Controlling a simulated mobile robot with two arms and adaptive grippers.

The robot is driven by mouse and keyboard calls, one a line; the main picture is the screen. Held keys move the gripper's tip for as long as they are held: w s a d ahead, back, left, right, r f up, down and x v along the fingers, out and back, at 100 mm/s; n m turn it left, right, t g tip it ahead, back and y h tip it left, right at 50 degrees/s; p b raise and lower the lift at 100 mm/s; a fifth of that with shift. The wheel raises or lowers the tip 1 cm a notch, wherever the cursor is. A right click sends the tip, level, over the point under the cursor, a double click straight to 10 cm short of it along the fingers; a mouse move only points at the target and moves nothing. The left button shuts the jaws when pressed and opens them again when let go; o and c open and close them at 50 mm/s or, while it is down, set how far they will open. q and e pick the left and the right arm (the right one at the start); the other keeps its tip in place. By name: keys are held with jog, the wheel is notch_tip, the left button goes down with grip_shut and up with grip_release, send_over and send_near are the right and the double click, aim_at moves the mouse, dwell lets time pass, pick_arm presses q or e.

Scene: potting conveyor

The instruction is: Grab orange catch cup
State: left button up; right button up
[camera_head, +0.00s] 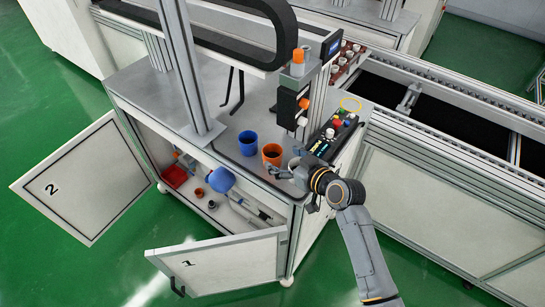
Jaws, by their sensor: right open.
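The orange catch cup (272,157) stands upright on the grey cabinet top, near its front edge. My right gripper (283,172) comes in from the right, with its fingers just in front of and to the right of the cup. It is open and appears empty; I cannot tell whether a finger touches the cup. My left gripper is out of view.
A blue cup (248,146) stands just left of the orange one. A pale cup (294,162) is partly hidden behind my right gripper. A control panel (335,128) and a dispenser column (290,100) stand behind. Cabinet doors 2 (85,178) and 1 (225,268) hang open.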

aim_at(267, 149)
jog(key=shift+x, duration=2.8)
jog(key=c, duration=1.1)
